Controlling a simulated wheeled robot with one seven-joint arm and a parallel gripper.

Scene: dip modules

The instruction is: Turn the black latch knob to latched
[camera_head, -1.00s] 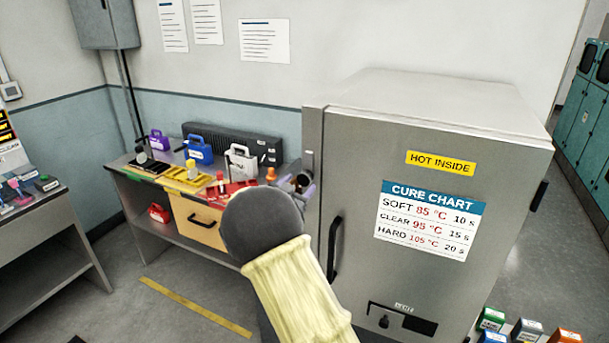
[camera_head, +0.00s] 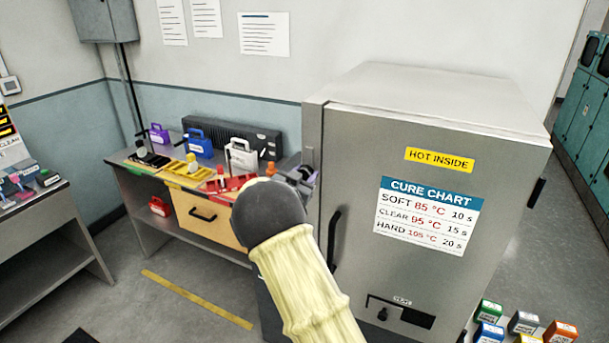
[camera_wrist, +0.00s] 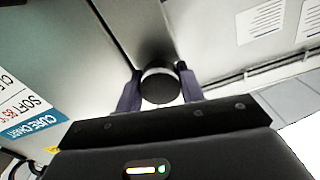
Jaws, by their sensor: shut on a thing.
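The black latch knob (camera_wrist: 160,86) shows in the wrist view as a round dark cap with a pale rim, set by the edge of the grey oven cabinet (camera_head: 345,190). My gripper (camera_wrist: 159,90) has one purple-grey finger on each side of the knob and is shut on it. In the head view my gripper (camera_head: 302,175) is at the cabinet's upper left front edge, partly behind my arm. The knob itself is hidden or too small to make out there. I cannot tell from its round face how far it is turned.
The cabinet door has a black handle (camera_head: 333,240), a yellow "HOT INSIDE" label (camera_head: 439,160) and a cure chart (camera_head: 427,217). A bench (camera_head: 125,170) with several coloured cases and trays stands left of it. Coloured boxes (camera_head: 487,330) sit at the lower right. Floor at lower left is open.

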